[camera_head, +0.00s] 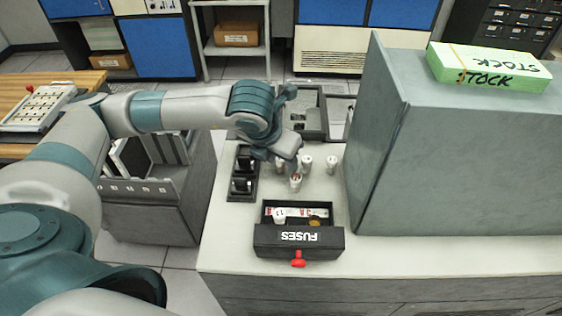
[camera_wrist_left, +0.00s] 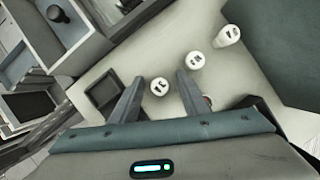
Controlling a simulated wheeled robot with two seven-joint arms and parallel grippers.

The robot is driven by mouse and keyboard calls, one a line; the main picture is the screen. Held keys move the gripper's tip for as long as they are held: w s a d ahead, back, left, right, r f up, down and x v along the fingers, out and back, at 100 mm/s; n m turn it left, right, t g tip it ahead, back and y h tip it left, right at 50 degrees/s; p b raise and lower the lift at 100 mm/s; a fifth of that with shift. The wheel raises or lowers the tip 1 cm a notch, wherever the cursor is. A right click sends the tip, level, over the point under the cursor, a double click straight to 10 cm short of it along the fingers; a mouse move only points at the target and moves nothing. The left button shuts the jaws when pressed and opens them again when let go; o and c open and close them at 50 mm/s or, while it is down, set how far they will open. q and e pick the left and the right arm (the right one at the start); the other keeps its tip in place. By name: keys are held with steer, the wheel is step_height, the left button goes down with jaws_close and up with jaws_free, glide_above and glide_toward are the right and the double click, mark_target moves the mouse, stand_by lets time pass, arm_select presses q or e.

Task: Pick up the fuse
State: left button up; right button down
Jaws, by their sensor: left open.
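Several white cylindrical fuses stand on the pale counter in the head view: one at the front (camera_head: 295,182), one in the middle (camera_head: 307,162) and one at the right (camera_head: 332,165). My left gripper (camera_head: 286,164) is over the group, pointing down, and partly hides another fuse. In the left wrist view its two fingers (camera_wrist_left: 160,94) are open, and the white end of a fuse (camera_wrist_left: 160,86) shows in the gap between them. I cannot tell whether they touch it. Two more fuse ends, a middle one (camera_wrist_left: 195,61) and a farther one (camera_wrist_left: 228,36), lie outside the fingers.
An open black box marked FUSES (camera_head: 298,240), with a red knob, holds white items at the counter's front. A black holder (camera_head: 241,185) stands left of the fuses. A tall grey cabinet (camera_head: 450,150) closes off the right side.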

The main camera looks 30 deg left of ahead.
arm_select(q)
jaws_close()
step_height(320, 180, up, 8)
steer(key=b, duration=0.3)
steer(key=shift+r, duration=1.05)
steer(key=shift+s+f, duration=0.1)
